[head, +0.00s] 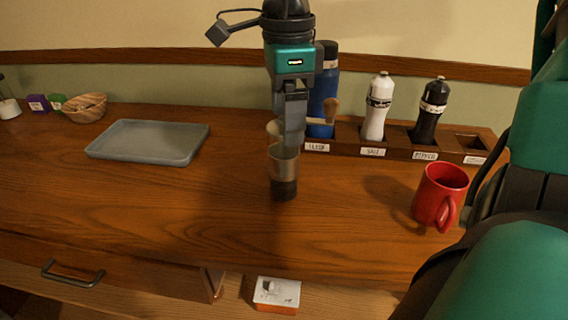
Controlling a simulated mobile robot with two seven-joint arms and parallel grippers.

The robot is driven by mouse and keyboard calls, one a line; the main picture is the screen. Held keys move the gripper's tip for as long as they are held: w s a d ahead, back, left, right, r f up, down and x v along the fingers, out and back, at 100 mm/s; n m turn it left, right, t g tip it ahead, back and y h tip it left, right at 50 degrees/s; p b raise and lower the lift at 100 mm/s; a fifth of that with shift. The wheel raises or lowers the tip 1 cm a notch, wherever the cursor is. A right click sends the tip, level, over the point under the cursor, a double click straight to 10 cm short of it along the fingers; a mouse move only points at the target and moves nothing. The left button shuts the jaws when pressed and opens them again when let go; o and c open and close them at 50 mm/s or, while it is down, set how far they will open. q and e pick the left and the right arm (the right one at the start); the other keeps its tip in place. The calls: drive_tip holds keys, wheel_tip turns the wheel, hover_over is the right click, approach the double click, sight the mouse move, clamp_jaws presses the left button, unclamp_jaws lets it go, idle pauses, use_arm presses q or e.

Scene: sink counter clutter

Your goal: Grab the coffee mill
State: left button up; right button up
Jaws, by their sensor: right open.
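The coffee mill (283,168) stands upright on the wooden counter, in the middle of the head view. It is a slim cylinder with a metallic body and a dark base. A crank with a brown knob (331,104) sticks out to the right near its top. My right gripper (290,142) points down from above at the mill's upper part and hides some of it. The gripper is open; I cannot tell whether its fingers touch the mill. My left gripper is not in view.
Behind stands a labelled rack (400,153) with a blue bottle (323,88), a white shaker (376,108) and a black shaker (429,112). A red mug (440,196) stands right, a grey tray (148,141) left. A box (277,294) lies below in front.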

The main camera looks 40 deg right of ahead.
sight(283, 161)
drive_tip(key=f, duration=0.5)
drive_tip(key=shift+w+b, duration=0.25)
drive_tip(key=shift+b, duration=0.05)
drive_tip(key=shift+c, duration=0.4)
drive_tip(key=shift+r, duration=0.1)
clamp_jaws()
